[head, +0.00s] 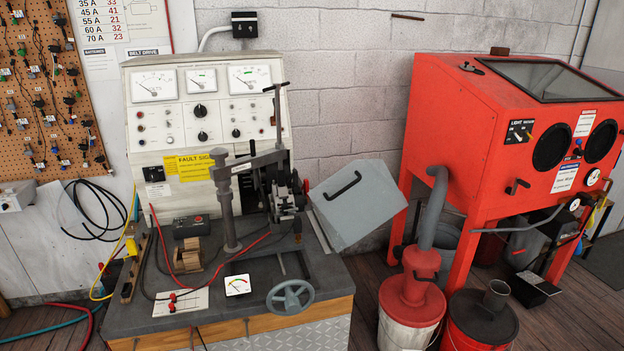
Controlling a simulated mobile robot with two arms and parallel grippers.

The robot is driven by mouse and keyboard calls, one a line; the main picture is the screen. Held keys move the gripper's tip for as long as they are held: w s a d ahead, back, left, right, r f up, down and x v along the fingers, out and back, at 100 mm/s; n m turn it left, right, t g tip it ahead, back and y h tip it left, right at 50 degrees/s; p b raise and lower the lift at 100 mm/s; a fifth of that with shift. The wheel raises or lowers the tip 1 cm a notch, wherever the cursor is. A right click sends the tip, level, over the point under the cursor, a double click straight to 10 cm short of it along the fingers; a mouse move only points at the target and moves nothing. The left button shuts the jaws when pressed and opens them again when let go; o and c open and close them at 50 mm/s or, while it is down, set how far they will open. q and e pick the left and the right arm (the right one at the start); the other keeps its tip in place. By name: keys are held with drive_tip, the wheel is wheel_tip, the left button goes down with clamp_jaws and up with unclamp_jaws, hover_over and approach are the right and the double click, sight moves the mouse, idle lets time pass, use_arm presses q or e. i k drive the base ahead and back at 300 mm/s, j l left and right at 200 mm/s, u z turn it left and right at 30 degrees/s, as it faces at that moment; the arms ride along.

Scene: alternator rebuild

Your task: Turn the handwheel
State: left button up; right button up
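A grey handwheel (290,297) with several spokes is mounted at the front right edge of the test bench (130,318). Its face points toward me and nothing touches it. A slot or rail in the bench top runs back from behind it toward the clamp stand (228,205). Neither of my grippers shows in the head view.
A grey hinged guard (355,205) sticks out at the bench's right. A red-lidded bucket (411,305) and a red blast cabinet (455,130) stand farther right.

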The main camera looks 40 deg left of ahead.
sight(294, 306)
drive_tip(key=u, duration=1.25)
